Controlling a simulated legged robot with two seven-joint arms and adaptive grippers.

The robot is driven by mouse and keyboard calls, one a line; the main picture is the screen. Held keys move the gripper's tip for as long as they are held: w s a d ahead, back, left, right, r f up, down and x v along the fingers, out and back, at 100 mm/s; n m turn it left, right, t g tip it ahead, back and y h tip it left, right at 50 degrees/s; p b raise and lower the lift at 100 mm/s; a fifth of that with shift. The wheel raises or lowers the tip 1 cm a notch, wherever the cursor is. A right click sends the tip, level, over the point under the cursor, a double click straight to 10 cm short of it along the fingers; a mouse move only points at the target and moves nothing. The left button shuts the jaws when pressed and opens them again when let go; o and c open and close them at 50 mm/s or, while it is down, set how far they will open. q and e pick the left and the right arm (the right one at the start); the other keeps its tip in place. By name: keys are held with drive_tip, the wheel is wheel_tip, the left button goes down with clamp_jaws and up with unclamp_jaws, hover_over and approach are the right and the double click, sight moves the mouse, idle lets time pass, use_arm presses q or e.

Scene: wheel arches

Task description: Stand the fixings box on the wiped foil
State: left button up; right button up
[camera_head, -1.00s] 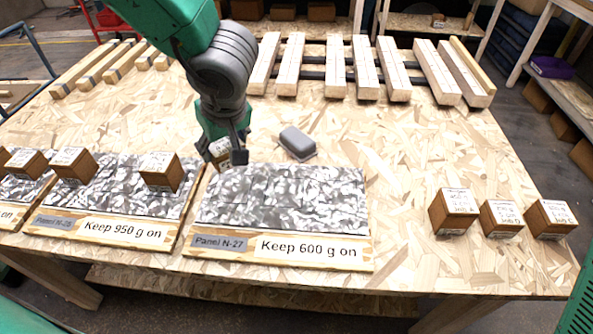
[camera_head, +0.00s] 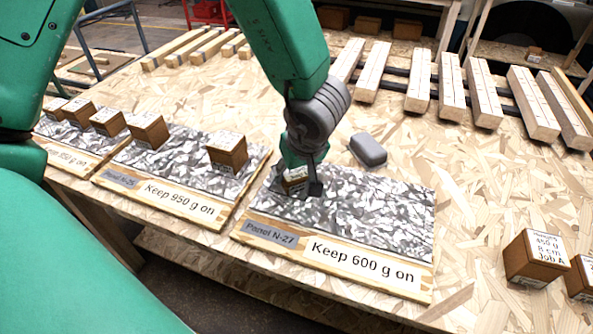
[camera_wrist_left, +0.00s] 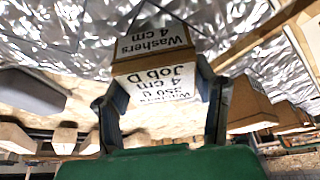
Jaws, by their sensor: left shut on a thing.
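My left gripper (camera_head: 304,188) is shut on a small brown box (camera_head: 292,178) at the far left part of the Panel N-27 foil (camera_head: 370,210). I cannot tell whether the box touches the foil. The panel's front strip (camera_head: 362,267) reads "Keep 600 g on". My right gripper is not in view.
A rounded grey block (camera_head: 368,149) lies just behind the foil. The panel to the left (camera_head: 180,196) reads "Keep 950 g on" and bears brown boxes, one (camera_head: 228,153) near the gripper. More boxes (camera_head: 535,258) stand at right. Wooden bars (camera_head: 420,80) lie behind.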

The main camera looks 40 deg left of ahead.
use_arm(q)
drive_tip(key=shift+a, duration=0.25)
drive_tip(key=o, duration=1.2)
drive_tip(key=shift+a+f, duration=0.15)
drive_tip(key=shift+o, duration=1.3)
drive_tip(key=shift+a, duration=0.1)
drive_tip(key=shift+d, duration=0.25)
drive_tip(key=shift+d+r, duration=0.15)
drive_tip(key=shift+r, duration=0.15)
drive_tip(key=p+v, duration=0.4)
drive_tip(key=v, duration=0.7)
drive_tip(key=shift+r, duration=0.35)
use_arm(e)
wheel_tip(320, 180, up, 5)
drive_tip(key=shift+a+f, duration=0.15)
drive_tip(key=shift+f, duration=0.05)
use_arm(q)
drive_tip(key=shift+s, duration=0.1)
